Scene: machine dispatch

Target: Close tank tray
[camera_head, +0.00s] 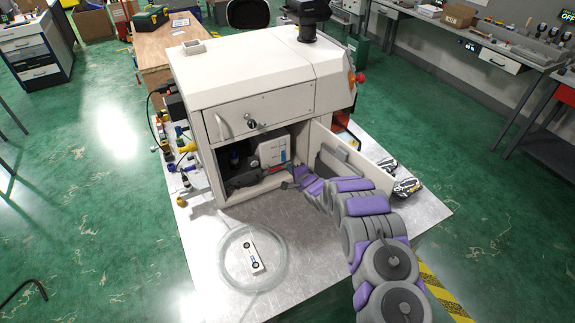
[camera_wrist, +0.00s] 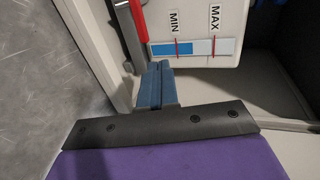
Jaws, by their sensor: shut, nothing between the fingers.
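The cream machine (camera_head: 250,75) stands on a metal-topped table, its lower compartment open and its door (camera_head: 350,160) swung out to the right. Inside the compartment is a white tank (camera_head: 272,150). In the wrist view the tank (camera_wrist: 194,22) shows MIN and MAX labels with a blue level strip, and a red and grey handle-like part (camera_wrist: 133,35) beside it. My gripper (camera_wrist: 157,82) is shut and empty, with its blue-grey fingers just below the tank's front. In the head view my arm reaches into the opening from the right. I cannot tell whether the fingers touch the tank or tray.
A round clear dish (camera_head: 235,272) holding a small white device (camera_head: 253,258) lies on the table in front. Several fittings and a yellow valve (camera_head: 187,147) line the machine's left side. The table's front middle is mostly clear. The open door stands close beside my arm.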

